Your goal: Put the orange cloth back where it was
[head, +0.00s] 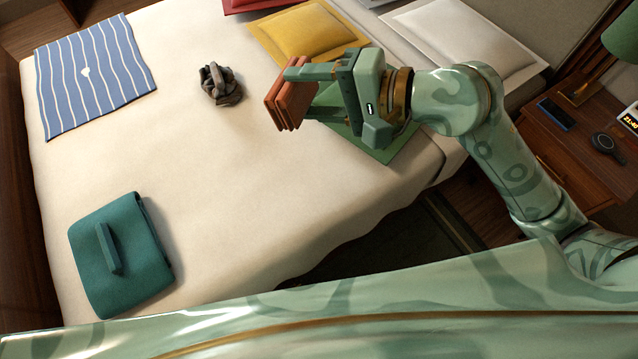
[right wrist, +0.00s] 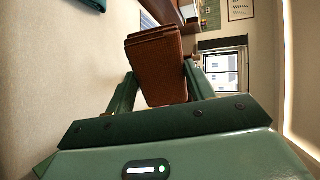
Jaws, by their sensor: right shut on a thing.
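The orange cloth (head: 287,99) is a folded, rust-orange stack held above the bed. My right gripper (head: 302,92) is shut on it, one finger on each side. In the right wrist view the cloth (right wrist: 160,68) stands between the two fingers of the gripper (right wrist: 158,88). A green mat or cloth (head: 408,146) lies flat on the bed below my right gripper, partly hidden by it. My left gripper does not show in either view.
On the cream bed (head: 230,170) lie a blue striped cloth (head: 95,75), a dark crumpled thing (head: 219,86), a teal folded piece (head: 122,250) and a yellow cushion (head: 305,35). The bed's middle is clear. A nightstand (head: 575,150) stands right.

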